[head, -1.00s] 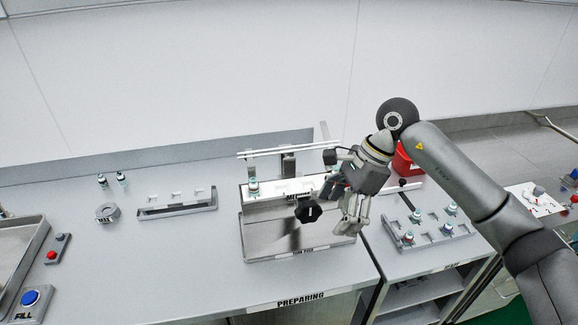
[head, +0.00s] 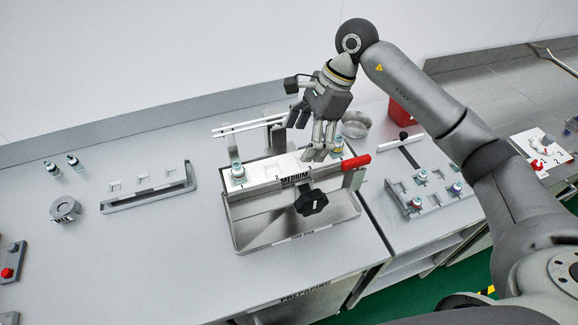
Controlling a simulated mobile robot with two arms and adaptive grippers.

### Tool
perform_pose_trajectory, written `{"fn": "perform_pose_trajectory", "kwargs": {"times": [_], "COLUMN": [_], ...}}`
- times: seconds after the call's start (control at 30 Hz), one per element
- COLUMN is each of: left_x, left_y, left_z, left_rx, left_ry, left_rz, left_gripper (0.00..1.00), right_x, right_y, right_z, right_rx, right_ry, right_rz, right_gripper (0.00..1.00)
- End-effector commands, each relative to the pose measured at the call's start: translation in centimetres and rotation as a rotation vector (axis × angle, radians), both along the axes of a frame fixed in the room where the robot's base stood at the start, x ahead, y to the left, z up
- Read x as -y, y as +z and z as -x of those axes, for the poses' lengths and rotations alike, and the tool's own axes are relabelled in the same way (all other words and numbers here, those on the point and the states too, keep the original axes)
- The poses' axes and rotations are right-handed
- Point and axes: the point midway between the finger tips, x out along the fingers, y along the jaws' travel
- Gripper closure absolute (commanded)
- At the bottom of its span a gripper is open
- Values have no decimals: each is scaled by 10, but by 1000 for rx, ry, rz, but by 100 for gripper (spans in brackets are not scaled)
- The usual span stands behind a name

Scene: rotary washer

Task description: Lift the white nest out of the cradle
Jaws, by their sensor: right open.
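The white nest (head: 262,172) is a long white bar with numbered slots, a "MEDIUM" label on its front and a small vial standing near each end. It lies across the top of the metal cradle (head: 238,223), which has a black knob (head: 311,202) on its front. My right gripper (head: 317,152) is open with its fingers pointing down at the nest's right part, close to the right vial (head: 337,147). The fingers hide some of the nest there, and I cannot tell whether they touch it. My left gripper is not in view.
A red handle (head: 356,162) sticks out at the cradle's right end. White rails (head: 245,126) stand behind the nest. An empty grey rack (head: 150,190) and a round holder (head: 65,208) lie left. Another rack with several vials (head: 430,190) stands right.

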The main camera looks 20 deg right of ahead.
Motion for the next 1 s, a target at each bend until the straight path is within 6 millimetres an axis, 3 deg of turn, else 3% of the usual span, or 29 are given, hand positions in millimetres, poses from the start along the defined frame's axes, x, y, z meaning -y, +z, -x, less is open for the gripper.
{"fn": "perform_pose_trajectory", "kwargs": {"times": [0.03,0.27,0.53,0.8,1.0], "left_x": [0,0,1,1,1], "left_y": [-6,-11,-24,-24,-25], "left_z": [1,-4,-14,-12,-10], "left_rx": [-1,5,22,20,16], "left_ry": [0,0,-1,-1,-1], "left_rz": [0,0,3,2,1], "left_gripper": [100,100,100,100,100], "right_x": [-4,-11,-26,-28,-28], "right_y": [-11,-27,-65,-69,-68], "right_z": [0,0,1,1,1], "right_rx": [-1,0,-1,1,1], "right_ry": [2,0,2,0,0], "right_rz": [0,0,-1,0,0], "right_gripper": [17,17,17,17,40]}}
